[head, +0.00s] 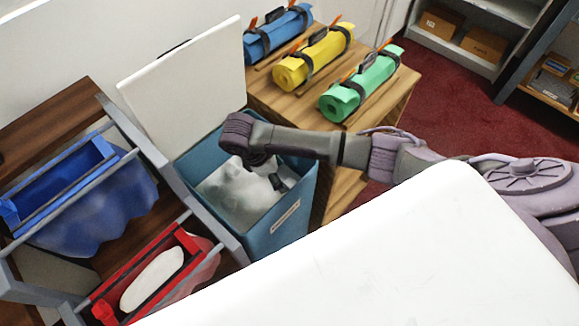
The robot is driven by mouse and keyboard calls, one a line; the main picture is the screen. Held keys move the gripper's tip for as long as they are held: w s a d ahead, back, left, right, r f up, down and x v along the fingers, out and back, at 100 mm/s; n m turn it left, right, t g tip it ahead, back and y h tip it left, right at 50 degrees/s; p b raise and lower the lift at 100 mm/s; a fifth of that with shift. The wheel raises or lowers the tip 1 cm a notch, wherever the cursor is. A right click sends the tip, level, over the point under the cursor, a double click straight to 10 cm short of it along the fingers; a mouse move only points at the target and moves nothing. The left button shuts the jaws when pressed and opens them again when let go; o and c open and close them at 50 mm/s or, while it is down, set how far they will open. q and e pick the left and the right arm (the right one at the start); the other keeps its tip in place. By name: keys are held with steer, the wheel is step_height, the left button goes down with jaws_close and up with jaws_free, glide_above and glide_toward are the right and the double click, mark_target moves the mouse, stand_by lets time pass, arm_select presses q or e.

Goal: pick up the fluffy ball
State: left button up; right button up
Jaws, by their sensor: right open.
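A blue open bin (276,228) with a white label stands left of the picture's middle. A whitish, lumpy, soft-looking mass (229,190) fills its inside. I cannot make out a separate fluffy ball in it; the mass may be or hide the ball. My right arm reaches in from the right, and my right gripper (270,176) points down into the bin, over the right part of the white mass. It is open. Whether its fingertips touch the mass is unclear. My left gripper is not in view.
A white lid (190,72) stands raised behind the bin. To the left, a grey frame holds a blue bag (95,205) and a red-rimmed bag (112,300) with a white oval (152,280). Blue, yellow (313,58) and green (360,85) rolls lie on a wooden table behind.

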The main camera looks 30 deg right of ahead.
mark_target(289, 181)
steer(key=shift+x, duration=0.9)
steer(key=shift+d+f, duration=0.1)
steer(key=shift+f, duration=0.2)
steer(key=shift+x, duration=1.15)
steer(key=shift+w+d+f+b, duration=0.1)
steer(key=shift+d+f+b, duration=0.15)
steer(key=shift+f, duration=0.35)
steer(key=shift+w+d+f+b, duration=0.15)
steer(key=shift+d+f, duration=0.15)
steer(key=shift+f, duration=0.25)
steer(key=shift+d+f, duration=0.15)
steer(key=shift+f, duration=0.25)
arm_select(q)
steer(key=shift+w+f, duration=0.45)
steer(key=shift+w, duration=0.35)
arm_select(e)
steer(key=c, duration=0.8)
